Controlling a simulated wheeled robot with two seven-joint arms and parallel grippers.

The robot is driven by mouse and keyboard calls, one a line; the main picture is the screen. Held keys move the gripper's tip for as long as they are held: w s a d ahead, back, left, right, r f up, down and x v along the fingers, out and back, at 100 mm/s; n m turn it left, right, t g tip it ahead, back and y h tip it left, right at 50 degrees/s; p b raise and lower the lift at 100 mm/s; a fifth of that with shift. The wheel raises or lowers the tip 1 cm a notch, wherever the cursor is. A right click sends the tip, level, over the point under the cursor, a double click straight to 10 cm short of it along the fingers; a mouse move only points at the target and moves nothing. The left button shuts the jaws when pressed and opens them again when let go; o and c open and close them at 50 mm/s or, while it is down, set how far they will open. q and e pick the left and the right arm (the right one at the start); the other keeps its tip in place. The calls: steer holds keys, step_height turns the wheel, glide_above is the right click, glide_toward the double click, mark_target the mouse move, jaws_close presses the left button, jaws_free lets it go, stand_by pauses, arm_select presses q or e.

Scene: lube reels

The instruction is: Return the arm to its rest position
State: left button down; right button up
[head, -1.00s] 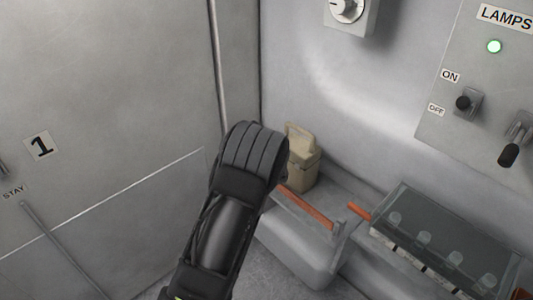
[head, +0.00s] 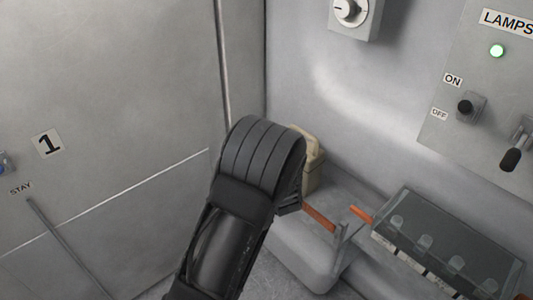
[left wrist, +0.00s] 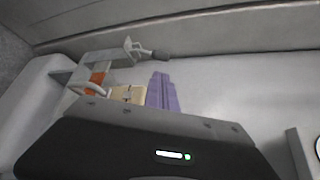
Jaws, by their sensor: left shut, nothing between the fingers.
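My left arm (head: 240,205) rises from the bottom of the head view, black and bent, with its ribbed joint in front of the beige container. Its gripper is hidden behind the arm there. In the left wrist view the dark gripper housing with a green light spans the bottom. Two purple fingers (left wrist: 162,92) stick out beyond it, close together, shut with nothing seen between them. My right gripper is in neither view.
A LAMPS panel (head: 455,125) with a lit green lamp and a dial (head: 350,12) are on the wall. A panel marked 1 (head: 110,90) fills the left.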

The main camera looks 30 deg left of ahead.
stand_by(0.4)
arm_select(q)
steer(key=s+d+f+n+g+h, duration=0.2)
steer(key=s+d+f+n+h, duration=0.25)
steer(key=d+f, duration=0.5)
steer(key=s+d+f+n+g+h, duration=0.1)
steer(key=s+d+f+n+h, duration=0.4)
steer(key=d+f, duration=0.4)
steer(key=s+d+f+n+g+h, duration=0.1)
steer(key=s+d+f+n+g, duration=0.1)
steer(key=s, duration=0.6)
steer(key=s+d+f+n+g+h, duration=0.2)
steer(key=s+d+f+g, duration=0.1)
steer(key=s+d, duration=0.4)
steer(key=s+d+f+n+g+h, duration=0.2)
steer(key=s+d+f, duration=0.3)
steer(key=s, duration=0.5)
steer(key=shift+g, duration=0.3)
steer(key=shift+w+f, duration=0.1)
steer(key=shift+f, duration=0.05)
